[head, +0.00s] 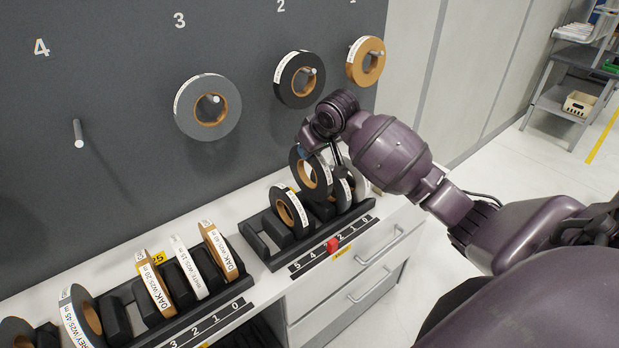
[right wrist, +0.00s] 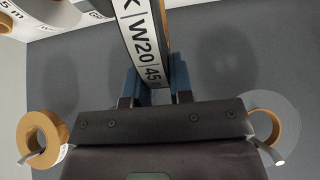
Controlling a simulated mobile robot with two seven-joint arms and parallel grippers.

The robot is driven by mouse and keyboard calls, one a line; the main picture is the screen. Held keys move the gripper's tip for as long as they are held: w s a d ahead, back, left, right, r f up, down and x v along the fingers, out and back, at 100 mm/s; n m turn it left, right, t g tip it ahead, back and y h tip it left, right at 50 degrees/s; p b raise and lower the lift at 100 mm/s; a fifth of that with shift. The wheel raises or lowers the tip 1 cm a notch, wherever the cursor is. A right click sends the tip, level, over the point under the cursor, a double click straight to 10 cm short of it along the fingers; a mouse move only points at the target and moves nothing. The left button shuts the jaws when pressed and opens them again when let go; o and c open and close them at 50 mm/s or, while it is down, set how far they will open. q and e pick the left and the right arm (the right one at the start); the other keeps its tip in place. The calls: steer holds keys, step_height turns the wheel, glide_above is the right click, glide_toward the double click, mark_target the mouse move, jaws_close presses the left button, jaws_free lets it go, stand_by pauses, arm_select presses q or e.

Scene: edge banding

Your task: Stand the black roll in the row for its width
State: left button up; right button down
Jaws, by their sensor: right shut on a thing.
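My right gripper (head: 318,154) is shut on a black roll (head: 302,178) with a tan core, held over the right rack (head: 262,250). In the right wrist view the blue fingertips (right wrist: 153,84) pinch the roll by its rim. Its white label (right wrist: 146,45) reads "K | W20 | 45 m", partly cut off. I cannot tell whether the roll touches the rack. Another black roll (head: 284,208) stands in the right rack at left, with light-labelled rolls (head: 343,193) at right, partly hidden. The left rack (head: 212,325) has a yellow 25 tag (head: 158,258). My left gripper is out of view.
A grey roll (head: 187,117), a black roll (head: 284,88) and an oak roll (head: 360,68) hang on wall pegs 3, 2 and 1. Peg 4 (head: 78,133) is empty. A red marker (head: 333,245) sits on the right rack's scale. The left rack holds several W25 rolls.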

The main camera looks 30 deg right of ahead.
mark_target(307, 182)
steer(key=shift+f, duration=4.75)
steer(key=c, duration=1)
jaws_free()
steer(key=shift+f, duration=0.1)
